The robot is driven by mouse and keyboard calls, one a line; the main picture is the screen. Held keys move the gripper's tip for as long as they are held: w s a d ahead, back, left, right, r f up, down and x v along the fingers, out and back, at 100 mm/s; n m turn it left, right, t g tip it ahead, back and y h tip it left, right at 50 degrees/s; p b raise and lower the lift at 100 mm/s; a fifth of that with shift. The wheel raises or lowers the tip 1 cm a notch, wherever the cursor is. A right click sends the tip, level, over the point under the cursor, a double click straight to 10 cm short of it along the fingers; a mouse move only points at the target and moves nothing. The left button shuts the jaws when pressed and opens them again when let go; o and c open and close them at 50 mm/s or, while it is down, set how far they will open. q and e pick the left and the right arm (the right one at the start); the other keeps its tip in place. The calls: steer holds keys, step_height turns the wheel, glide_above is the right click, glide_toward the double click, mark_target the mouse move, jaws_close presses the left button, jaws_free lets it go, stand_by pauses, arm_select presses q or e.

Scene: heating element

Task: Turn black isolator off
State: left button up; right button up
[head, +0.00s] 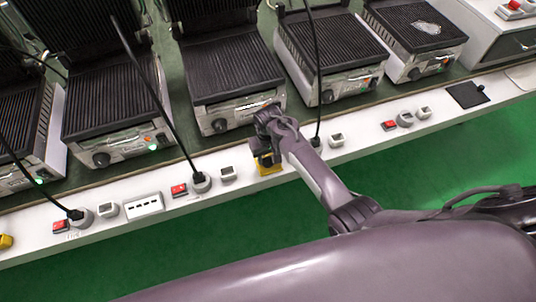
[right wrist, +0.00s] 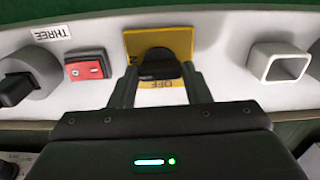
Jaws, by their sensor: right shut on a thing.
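The black isolator (right wrist: 160,66) is a dark knob on a yellow plate (right wrist: 185,40) in the right wrist view. A label reading OFF shows on the yellow plate, just below the knob. My right gripper (right wrist: 158,85) has a finger on each side of the knob and is shut on it. In the head view the yellow plate (head: 268,165) shows on the white strip, and my right gripper (head: 265,150) covers the knob there. I do not see my left gripper in either view.
A red switch (right wrist: 87,66) and a grey socket (right wrist: 30,72) sit left of the isolator, by a THREE label. A square grey box (right wrist: 278,63) is at its right. Contact grills (head: 235,110) stand behind the strip. Black cables (head: 160,95) hang down to sockets.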

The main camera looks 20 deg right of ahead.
steer(key=n+p, duration=0.2)
steer(key=n, duration=0.1)
steer(key=shift+r, duration=0.2)
steer(key=n+p, duration=0.1)
steer(key=n, duration=0.4)
steer(key=shift+f+p, duration=0.1)
steer(key=shift+p, duration=0.3)
steer(key=n, duration=0.4)
steer(key=shift+d, duration=0.1)
steer(key=n, duration=0.5)
steer(key=shift+n, duration=0.4)
steer(key=o, duration=1)
steer(key=shift+f, duration=0.1)
